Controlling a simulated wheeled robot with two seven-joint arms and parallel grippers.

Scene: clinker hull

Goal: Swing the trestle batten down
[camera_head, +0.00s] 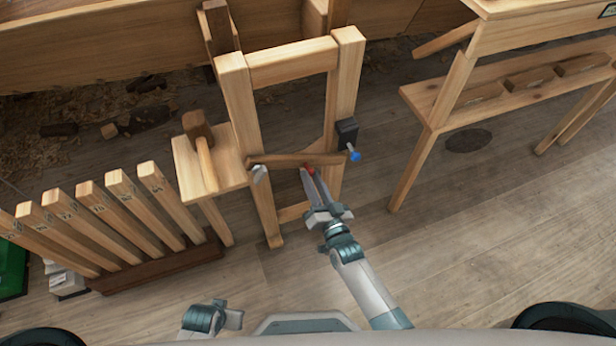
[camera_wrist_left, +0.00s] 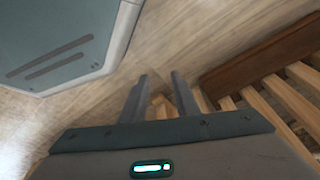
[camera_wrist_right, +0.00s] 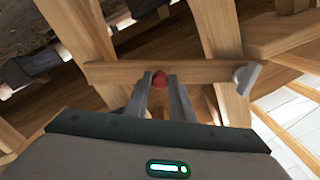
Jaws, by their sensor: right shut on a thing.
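The trestle batten (camera_head: 285,159) is a brown wooden bar lying nearly level across the two posts of the wooden trestle (camera_head: 237,100). It also crosses the right wrist view (camera_wrist_right: 205,71). A red knob (camera_wrist_right: 159,79) sits on the batten's face. My right gripper (camera_head: 309,171) is shut on this knob. A grey metal catch (camera_head: 259,174) is at the batten's left end, on the left post; whether the batten rests in it is unclear. A black block (camera_head: 346,132) with a blue knob (camera_head: 355,156) is on the right post. My left gripper (camera_wrist_left: 160,78) is open and empty.
A mallet (camera_head: 200,140) lies on a small shelf left of the trestle. A rack of upright wooden slats (camera_head: 130,205) stands further left. A wooden bench (camera_head: 450,100) stands right. The planked hull (camera_head: 110,50) is behind. Floor is clear at lower right.

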